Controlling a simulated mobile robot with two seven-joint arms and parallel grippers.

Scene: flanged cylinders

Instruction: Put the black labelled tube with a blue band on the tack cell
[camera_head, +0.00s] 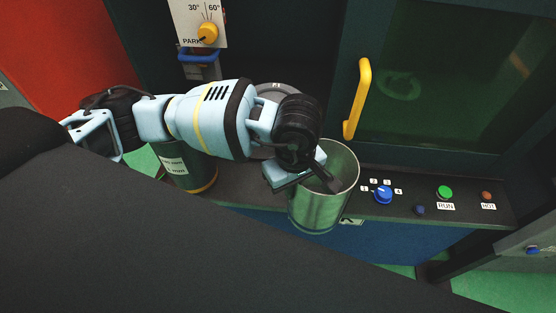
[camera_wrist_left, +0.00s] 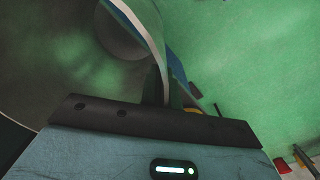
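My left gripper (camera_head: 318,178) is at the near-left rim of an open-topped silver metal cylinder (camera_head: 325,211). It appears shut on the cylinder's wall, which also shows as a curved edge running into the gripper in the left wrist view (camera_wrist_left: 153,45). The cylinder is roughly upright, its bottom overlapping the bench's front face, seemingly held in the air. A dark labelled tube (camera_head: 176,168) stands at the left under my arm; its visible low band looks yellow-orange, and its top is hidden. I see no blue-banded black tube. My right gripper is out of view.
A grey round part (camera_head: 280,91) lies behind my left wrist. The bench carries a blue knob (camera_head: 383,194), a green RUN button (camera_head: 445,193) and a red HOT light (camera_head: 487,196). A yellow handle (camera_head: 359,98) stands on the dark door. A PARK dial (camera_head: 207,33) is at top left.

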